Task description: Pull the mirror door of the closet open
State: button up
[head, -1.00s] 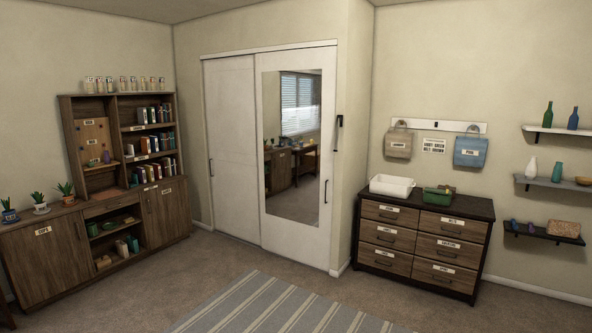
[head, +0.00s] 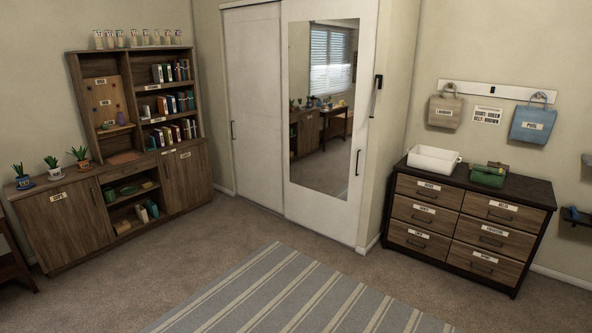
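The closet (head: 257,110) stands against the back wall with two white sliding panels, and both look shut. The mirror door (head: 322,212) is the right panel; a tall mirror (head: 322,110) fills most of it. A dark vertical handle (head: 358,163) sits near its right edge. My gripper is not in view.
A striped rug (head: 290,295) lies on the carpet before the closet. A labelled drawer chest (head: 466,230) stands to the right, and a wooden cabinet with shelves (head: 180,180) to the left. The carpet before the closet looks clear.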

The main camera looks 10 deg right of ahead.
aim_at(328, 47)
jog(key=i+l+z, duration=0.15)
jog(key=i, duration=0.4)
jog(key=i+l+z, duration=0.2)
jog(key=i, duration=0.35)
jog(key=i+z, duration=0.15)
jog(key=i, duration=0.4)
jog(key=i+z, duration=0.2)
jog(key=i, duration=0.35)
jog(key=i+z, duration=0.15)
jog(key=i, duration=0.4)
jog(key=i+j+z, duration=0.15)
jog(key=i, duration=0.4)
jog(key=i+j+z, duration=0.2)
jog(key=i, duration=0.3)
jog(key=i+j+z, duration=0.15)
jog(key=i+j, duration=0.25)
jog(key=i, duration=0.1)
